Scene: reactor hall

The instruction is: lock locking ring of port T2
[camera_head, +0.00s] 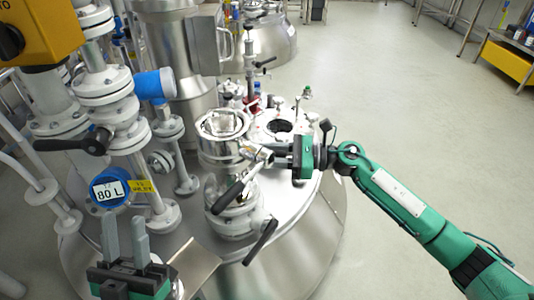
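A metal port (224,152) with a round silver locking ring (223,124) at its top stands upright on the vessel lid. I cannot read a T2 mark on the port itself. My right gripper (258,157) reaches in from the right to the right side of the port, close to the ring. Its fingertips are small and overlap the metal there, so I cannot tell whether they hold anything. My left gripper (126,240) is at the bottom left, fingers upward and apart, with nothing between them, away from the port.
A black-handled lever (228,197) and another black handle (260,242) stick out below the port. A blue cap marked 80 L (110,189) and white flanged pipes (106,90) stand left.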

